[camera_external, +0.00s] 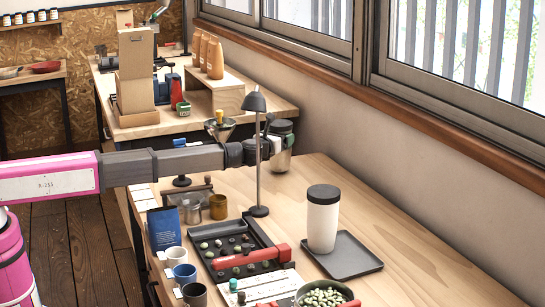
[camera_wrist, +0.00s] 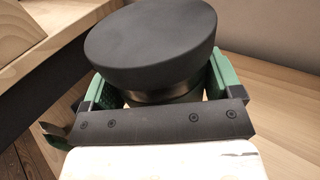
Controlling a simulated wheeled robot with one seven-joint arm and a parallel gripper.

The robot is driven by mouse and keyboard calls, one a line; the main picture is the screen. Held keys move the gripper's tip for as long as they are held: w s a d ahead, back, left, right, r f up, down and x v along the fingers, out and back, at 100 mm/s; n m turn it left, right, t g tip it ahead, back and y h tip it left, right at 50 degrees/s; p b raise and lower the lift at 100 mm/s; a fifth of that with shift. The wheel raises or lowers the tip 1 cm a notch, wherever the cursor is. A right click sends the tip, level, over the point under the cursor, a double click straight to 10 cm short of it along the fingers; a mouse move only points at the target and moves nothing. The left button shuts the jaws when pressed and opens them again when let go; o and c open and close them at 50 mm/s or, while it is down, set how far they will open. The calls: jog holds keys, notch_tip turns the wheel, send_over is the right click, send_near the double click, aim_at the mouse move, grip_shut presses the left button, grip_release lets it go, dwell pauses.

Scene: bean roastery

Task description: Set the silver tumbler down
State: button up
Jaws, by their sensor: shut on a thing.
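The silver tumbler (camera_external: 282,160) has a black lid and stands roughly upright in my gripper (camera_external: 271,146), near the back edge of the front table (camera_external: 400,261). In the wrist view the black lid (camera_wrist: 150,42) fills the top middle, with a thin silver band (camera_wrist: 165,92) below it. The green fingers of my gripper (camera_wrist: 160,85) close on the tumbler from both sides. The tumbler's lower body is hidden in the wrist view. I cannot tell whether its base touches the table.
A desk lamp (camera_external: 258,165) stands close in front of my gripper. A white tumbler (camera_external: 322,225) with a black lid stands on a dark square tray (camera_external: 364,262). A bean sorting tray, cups and a blue bag (camera_external: 164,228) crowd the table's left side.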

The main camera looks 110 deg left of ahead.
aim_at(273, 127)
jog(key=shift+f, duration=0.55)
dwell(0.4)
jog(key=o, duration=0.9)
jog(key=shift+c, duration=0.2)
jog(key=shift+d, duration=0.1)
jog(key=d+r, duration=0.1)
jog(key=r, duration=0.2)
jog(key=d+r, duration=0.1)
jog(key=r, duration=0.1)
jog(key=shift+s+d+r, duration=0.25)
jog(key=shift+d, duration=0.1)
jog(key=shift+r, duration=0.75)
jog(key=shift+d, duration=0.1)
